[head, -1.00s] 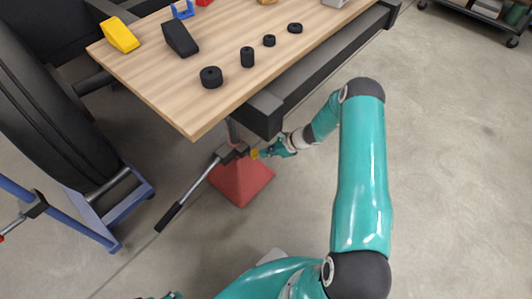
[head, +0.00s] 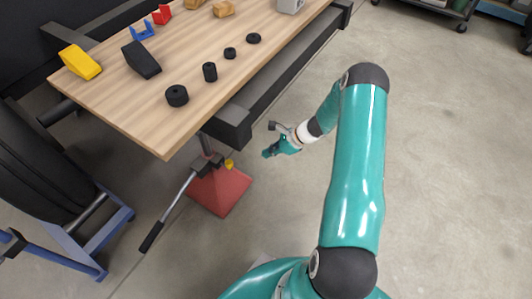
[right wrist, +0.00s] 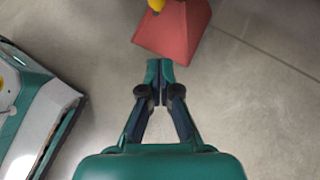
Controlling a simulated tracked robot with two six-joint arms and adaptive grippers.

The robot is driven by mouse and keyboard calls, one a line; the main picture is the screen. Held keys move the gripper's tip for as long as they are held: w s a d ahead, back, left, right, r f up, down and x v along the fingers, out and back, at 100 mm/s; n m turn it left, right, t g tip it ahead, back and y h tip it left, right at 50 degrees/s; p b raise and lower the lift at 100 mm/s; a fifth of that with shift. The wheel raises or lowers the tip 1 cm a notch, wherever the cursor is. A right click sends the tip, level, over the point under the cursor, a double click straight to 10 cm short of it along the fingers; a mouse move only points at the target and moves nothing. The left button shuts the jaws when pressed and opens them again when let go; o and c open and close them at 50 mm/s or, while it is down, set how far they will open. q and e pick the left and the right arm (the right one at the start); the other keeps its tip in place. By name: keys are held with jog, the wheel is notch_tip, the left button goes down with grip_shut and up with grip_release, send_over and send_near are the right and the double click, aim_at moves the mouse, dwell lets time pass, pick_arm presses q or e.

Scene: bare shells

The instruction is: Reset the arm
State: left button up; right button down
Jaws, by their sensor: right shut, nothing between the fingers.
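My right gripper (head: 270,153) hangs at the end of my teal right arm, in open air beside the front edge of the wooden table, lower than its top. In the right wrist view its fingers (right wrist: 160,72) are together with nothing between them. A red pyramid-shaped base (head: 222,190) stands on the floor, left of the gripper and apart from it. A yellow knob (head: 229,163) shows at its top, and also in the right wrist view (right wrist: 156,5). My left gripper is not in view.
The wooden table (head: 120,113) has a dark rail (head: 262,98) along its edge. It bears several black round parts, a black wedge (head: 141,59) and a yellow wedge (head: 80,62). A lever with a black grip (head: 151,237) sticks out below. The floor at the right is clear.

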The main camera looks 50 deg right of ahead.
jog(key=shift+a, duration=0.1)
jog(key=s+a+f+n+g, duration=0.15)
jog(key=s+a+n, duration=0.25)
jog(key=a+n, duration=0.65)
jog(key=s+a+n+g+h, duration=0.1)
jog(key=s+a+n+g, duration=0.25)
jog(key=a+n, duration=0.7)
jog(key=s+a+f+n+g, duration=0.15)
jog(key=s+a+n, duration=0.45)
jog(key=a, duration=0.8)
notch_tip(320, 180, up, 27)
jog(key=w+p, duration=0.1)
jog(key=p, duration=2.5)
jog(key=shift+w+d, duration=0.25)
